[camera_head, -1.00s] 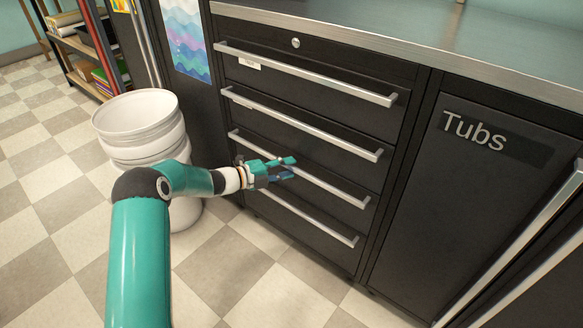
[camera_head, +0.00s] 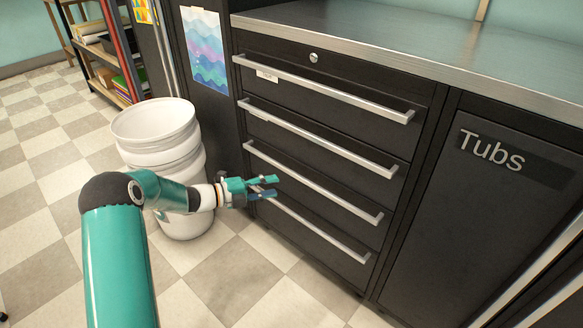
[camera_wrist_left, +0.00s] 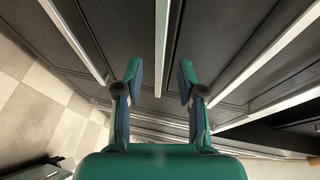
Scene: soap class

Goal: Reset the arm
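My left gripper (camera_head: 270,186) is in front of the lower drawers of a black cabinet (camera_head: 330,131), near their left end. Its two fingers are apart with nothing between them. In the left wrist view the fingers (camera_wrist_left: 159,82) are spread, with dark drawer fronts and a silver handle showing beyond the gap. My left arm (camera_head: 115,262) comes in from the lower left and bends at the elbow. My right gripper shows in neither view.
A stack of white buckets (camera_head: 158,150) stands left of the cabinet, close behind my left forearm. Long silver drawer handles (camera_head: 318,186) stick out near the gripper. A door marked Tubs (camera_head: 480,190) is at right. Open checkered floor (camera_head: 40,210) lies to the left.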

